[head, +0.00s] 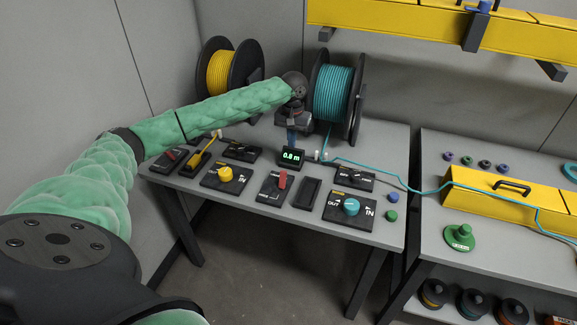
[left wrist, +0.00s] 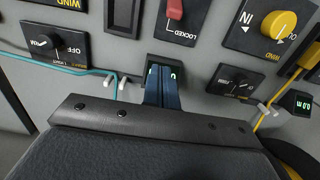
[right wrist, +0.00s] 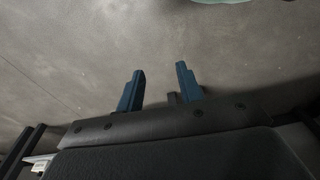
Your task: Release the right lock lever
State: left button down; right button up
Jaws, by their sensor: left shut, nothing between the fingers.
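The right lock lever (head: 282,180) is a red handle on a dark plate at the table's front middle, between two winder panels. In the left wrist view the red lever (left wrist: 175,9) shows at the top edge, partly cut off, above the word LOCKED. My left gripper (head: 291,142) is shut and empty, its blue fingers (left wrist: 162,100) pointing down just behind the small display (head: 291,157), apart from the lever. A second red lever (head: 170,154) sits at the table's left end. My right gripper (right wrist: 158,85) is open and empty above bare floor, outside the head view.
The teal cable reel (head: 334,94) stands behind, close right of my left gripper; a yellow reel (head: 221,71) stands back left. A yellow knob (head: 225,174) and teal knob (head: 351,206) flank the lever. A teal cable (head: 385,174) runs right to the second table.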

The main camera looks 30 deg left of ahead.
aim_at(283, 179)
pick_arm(q)
jog(key=shift+s, duration=0.1)
